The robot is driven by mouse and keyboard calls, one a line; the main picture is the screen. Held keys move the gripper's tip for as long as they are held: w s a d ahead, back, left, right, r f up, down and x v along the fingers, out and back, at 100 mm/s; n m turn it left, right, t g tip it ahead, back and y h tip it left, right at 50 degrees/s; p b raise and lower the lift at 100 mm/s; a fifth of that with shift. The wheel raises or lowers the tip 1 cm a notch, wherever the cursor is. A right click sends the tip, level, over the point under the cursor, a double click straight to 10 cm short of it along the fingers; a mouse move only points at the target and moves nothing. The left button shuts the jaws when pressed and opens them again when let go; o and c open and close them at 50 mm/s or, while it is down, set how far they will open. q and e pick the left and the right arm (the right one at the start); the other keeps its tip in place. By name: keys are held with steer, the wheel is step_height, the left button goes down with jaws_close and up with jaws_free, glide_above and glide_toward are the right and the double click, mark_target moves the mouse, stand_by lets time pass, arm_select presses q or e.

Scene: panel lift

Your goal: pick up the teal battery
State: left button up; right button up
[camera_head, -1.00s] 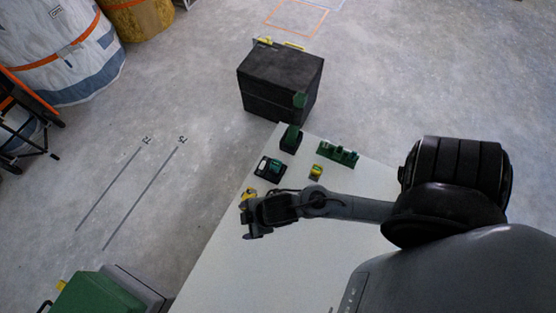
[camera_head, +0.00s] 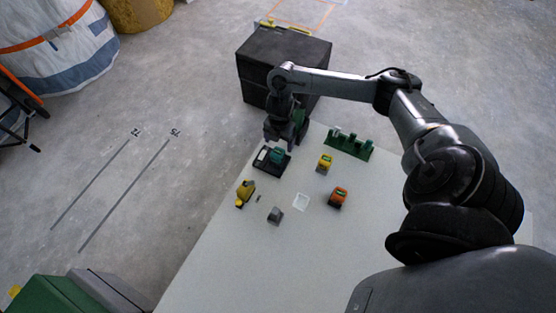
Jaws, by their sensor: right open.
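The teal battery (camera_head: 277,156) sits in the right part of a black charger-like base (camera_head: 272,170), near the far left edge of the white table. A pale piece lies beside it in the same base. My right gripper (camera_head: 283,138) is just beyond and above the battery, pointing down, with its jaws open and empty. I cannot tell whether a fingertip touches the battery. A dark green block (camera_head: 301,117) is partly hidden behind the gripper. My left gripper is out of view.
The white table (camera_head: 230,260) also bears a green rack (camera_head: 350,146), a yellow block (camera_head: 325,162), an orange block (camera_head: 339,196), a grey block (camera_head: 275,215), a white square (camera_head: 300,202) and a yellow tool (camera_head: 244,193). A black case (camera_head: 255,72) stands beyond the table.

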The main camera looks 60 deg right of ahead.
mark_target(278, 151)
steer(key=shift+d+f, duration=0.25)
steer(key=shift+f, duration=0.15)
step_height(278, 151, down, 4)
steer(key=b, duration=0.3)
steer(key=shift+f, duration=0.25)
steer(key=f+b, duration=0.2)
steer(key=w+f+b, duration=0.1)
steer(key=f+b, duration=0.1)
steer(key=shift+d+f, duration=0.1)
steer(key=shift+f, duration=0.5)
steer(key=shift+c, duration=0.5)
steer(key=shift+r, duration=0.1)
steer(key=c, duration=1.1)
steer(key=shift+o, duration=0.2)
